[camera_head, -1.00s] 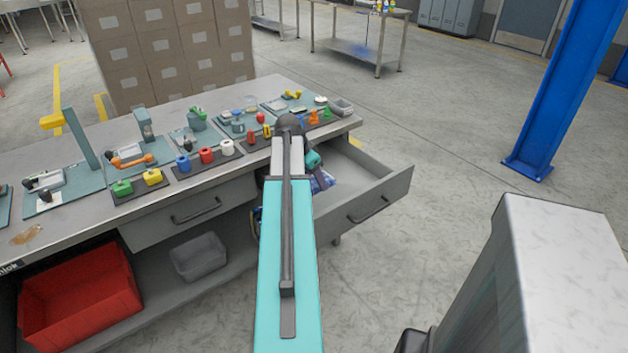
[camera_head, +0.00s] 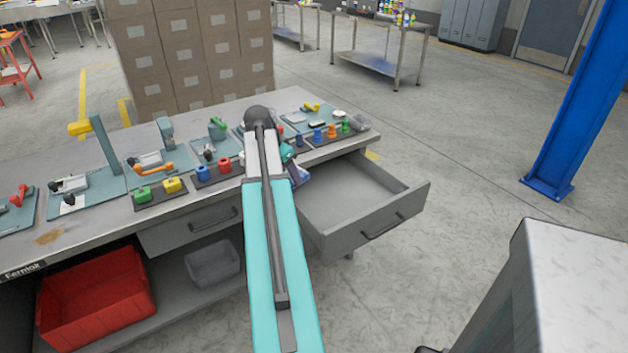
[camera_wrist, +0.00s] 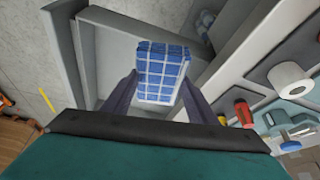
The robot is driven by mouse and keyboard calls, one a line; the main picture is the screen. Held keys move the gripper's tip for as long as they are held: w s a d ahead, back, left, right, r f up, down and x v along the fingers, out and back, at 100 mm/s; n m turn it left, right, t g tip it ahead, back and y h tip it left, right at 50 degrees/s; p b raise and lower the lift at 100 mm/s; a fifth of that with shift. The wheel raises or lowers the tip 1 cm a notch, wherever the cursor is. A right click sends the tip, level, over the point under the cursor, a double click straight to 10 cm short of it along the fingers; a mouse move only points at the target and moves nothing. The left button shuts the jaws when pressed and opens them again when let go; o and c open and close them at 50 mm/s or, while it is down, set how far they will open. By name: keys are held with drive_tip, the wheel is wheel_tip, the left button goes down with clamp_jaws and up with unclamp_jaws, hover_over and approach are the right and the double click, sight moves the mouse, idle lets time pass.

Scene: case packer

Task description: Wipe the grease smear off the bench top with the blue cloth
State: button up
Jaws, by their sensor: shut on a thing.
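The blue cloth (camera_wrist: 160,75), a checked block shape with white lines, is held between the fingers of my gripper (camera_wrist: 156,100) in the wrist view. It is above the open drawer (camera_wrist: 95,60). In the head view my arm hides most of the gripper (camera_head: 296,172), which is beside the bench front, over the left part of the open drawer (camera_head: 350,190). The grease smear (camera_head: 48,237) is a brown patch on the bench top (camera_head: 100,222) near its front left, well to the left of my gripper.
Fixtures and coloured parts, including the green part (camera_head: 142,192), line the bench behind and right of the smear. A red bin (camera_head: 95,300) and a grey bin (camera_head: 213,264) sit on the lower shelf. A blue column (camera_head: 575,110) stands at the right.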

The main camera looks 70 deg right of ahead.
drive_tip(key=w+a+r+n+t, duration=0.15)
drive_tip(key=w+a+n, duration=0.25)
drive_tip(key=w+a, duration=0.9)
drive_tip(key=w+a+r+n+t, duration=0.1)
drive_tip(key=w+a+r+n, duration=0.15)
drive_tip(key=w+a, duration=1.05)
drive_tip(key=w+a+r+n+t+y, duration=0.1)
drive_tip(key=a+n, duration=0.7)
drive_tip(key=a, duration=0.9)
drive_tip(key=w+a+r+n+t+y+b, duration=0.1)
drive_tip(key=a+n, duration=0.6)
drive_tip(key=a, duration=1.1)
drive_tip(key=shift+w+a+r+n+t+y+b, duration=0.4)
drive_tip(key=shift+w+t+y, duration=0.6)
drive_tip(key=shift+w, duration=0.5)
drive_tip(key=shift+s+g, duration=0.15)
drive_tip(key=shift+g, duration=0.1)
